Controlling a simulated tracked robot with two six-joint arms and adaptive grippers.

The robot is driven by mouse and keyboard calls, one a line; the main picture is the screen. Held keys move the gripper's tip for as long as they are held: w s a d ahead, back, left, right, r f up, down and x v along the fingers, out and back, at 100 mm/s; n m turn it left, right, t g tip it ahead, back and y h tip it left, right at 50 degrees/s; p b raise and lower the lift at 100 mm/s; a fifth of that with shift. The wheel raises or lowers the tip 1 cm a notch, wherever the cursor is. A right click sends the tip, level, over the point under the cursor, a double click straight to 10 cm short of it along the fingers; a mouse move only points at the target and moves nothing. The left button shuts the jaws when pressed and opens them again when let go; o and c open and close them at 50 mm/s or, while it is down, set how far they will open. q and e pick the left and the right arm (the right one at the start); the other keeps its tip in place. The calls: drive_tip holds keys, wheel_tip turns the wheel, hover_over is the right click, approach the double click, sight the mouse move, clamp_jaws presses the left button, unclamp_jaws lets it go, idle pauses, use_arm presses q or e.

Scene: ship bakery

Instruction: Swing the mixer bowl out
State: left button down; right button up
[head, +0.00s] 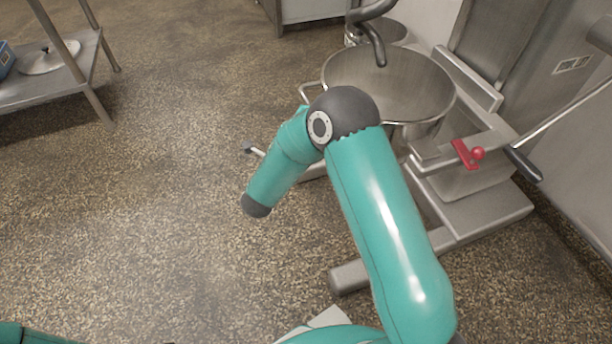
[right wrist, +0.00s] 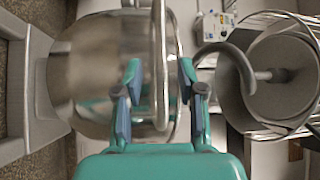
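The steel mixer bowl (head: 345,72) sits in the mixer frame (head: 487,212), below the curved dough hook (head: 377,45) in the head view. A wire handle (head: 303,90) sticks out at the bowl's left side. In the right wrist view the bowl (right wrist: 85,75) fills the left half, and a bar of its handle (right wrist: 160,60) runs up the picture. My right gripper (right wrist: 160,72) is open, with that bar between its fingers; contact cannot be told. My right arm hides part of the bowl's front in the head view. My left gripper is out of view.
A red clamp (head: 464,154) and a black-gripped lever (head: 523,165) are on the mixer's right side. A steel shelf (head: 40,92) stands at far left. The floor (head: 150,220) left of the mixer is clear. A mixer foot (head: 350,276) extends along the floor.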

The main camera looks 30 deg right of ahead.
drive_tip(key=p+v, duration=0.2)
drive_tip(key=v, duration=1)
drive_tip(key=s+d+f+m+g+y+p, duration=0.1)
drive_tip(key=s+d+f+m+g+p, duration=0.1)
drive_tip(key=s+d+f+g+p, duration=0.1)
drive_tip(key=shift+s+m+g, duration=0.4)
drive_tip(key=shift+s, duration=0.35)
